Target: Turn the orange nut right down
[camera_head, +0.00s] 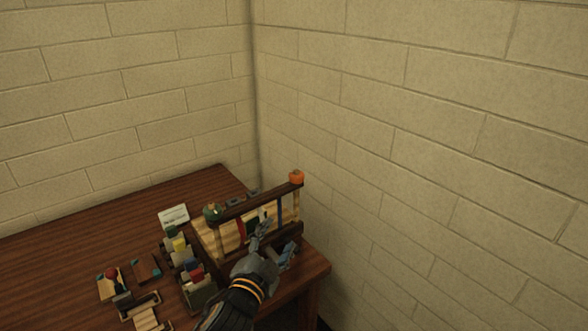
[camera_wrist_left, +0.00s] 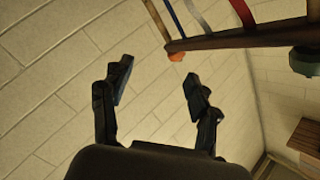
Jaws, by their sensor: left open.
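The orange nut (camera_head: 296,177) sits at the top right end of a wooden frame (camera_head: 250,199) on the table. It also shows in the left wrist view (camera_wrist_left: 176,56), beyond the fingertips and at one end of the frame's dark bar (camera_wrist_left: 240,40). How far down it sits is too small to tell. A green nut (camera_head: 211,211) is at the bar's other end. My left gripper (camera_head: 275,243) is in front of the frame, lower than the orange nut. Its open, empty fingers (camera_wrist_left: 157,77) are apart from the nut. My right gripper is out of view.
Coloured strips hang from the bar. A rack of coloured pieces (camera_head: 181,246) and small wooden trays (camera_head: 146,305) stand left of the frame on the brown table (camera_head: 60,255). A white card (camera_head: 173,215) stands behind. Block walls (camera_head: 430,130) close off the back and right.

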